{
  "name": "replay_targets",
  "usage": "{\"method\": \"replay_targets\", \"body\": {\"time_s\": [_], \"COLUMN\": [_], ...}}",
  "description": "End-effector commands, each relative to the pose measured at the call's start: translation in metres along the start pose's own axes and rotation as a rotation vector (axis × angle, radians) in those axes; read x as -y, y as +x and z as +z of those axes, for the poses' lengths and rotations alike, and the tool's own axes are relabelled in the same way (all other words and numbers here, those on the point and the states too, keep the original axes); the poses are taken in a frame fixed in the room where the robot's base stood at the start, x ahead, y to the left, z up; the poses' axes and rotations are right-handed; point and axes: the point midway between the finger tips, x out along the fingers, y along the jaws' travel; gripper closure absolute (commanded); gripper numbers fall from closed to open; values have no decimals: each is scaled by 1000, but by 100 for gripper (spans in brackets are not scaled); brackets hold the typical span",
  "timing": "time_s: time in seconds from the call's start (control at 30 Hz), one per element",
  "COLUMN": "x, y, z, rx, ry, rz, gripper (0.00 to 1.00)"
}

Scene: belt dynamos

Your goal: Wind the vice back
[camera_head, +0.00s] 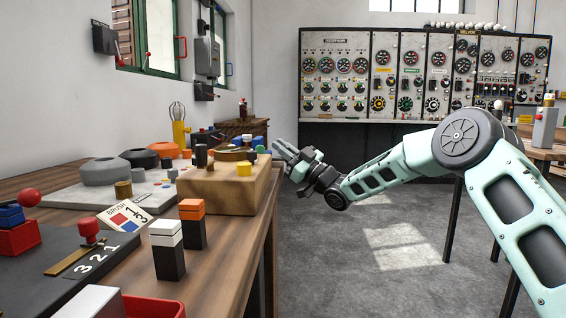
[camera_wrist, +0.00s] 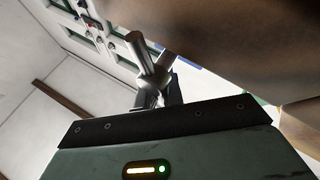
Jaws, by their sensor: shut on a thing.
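My gripper (camera_head: 284,152) is at the bench's right-hand edge in the head view, beside the wooden block. It is shut on a grey metal bar (camera_wrist: 141,52), which looks like the vice's handle. In the wrist view the bar has a rounded end and stands up from between the fingers, slanting to the left. The grip itself is partly hidden. The vice's body cannot be made out clearly in the head view; small blue parts (camera_head: 259,148) show just behind the gripper.
The wooden bench (camera_head: 228,262) fills the left. A wooden block (camera_head: 222,188) with small parts stands near its edge. Black blocks with white (camera_head: 166,240) and orange (camera_head: 192,215) tops stand closer. Dial cabinets (camera_head: 412,80) line the back wall.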

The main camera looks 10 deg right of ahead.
Motion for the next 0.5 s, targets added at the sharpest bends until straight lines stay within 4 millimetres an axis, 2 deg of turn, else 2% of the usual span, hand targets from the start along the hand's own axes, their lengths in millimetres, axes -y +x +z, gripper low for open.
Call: {"method": "replay_targets", "body": {"time_s": [0.03, 0.5], "x": [2, 3], "y": [-3, -3], "z": [4, -1], "rx": [-12, -66], "ry": [-18, -95], "rz": [-8, -35], "gripper": [100, 100]}}
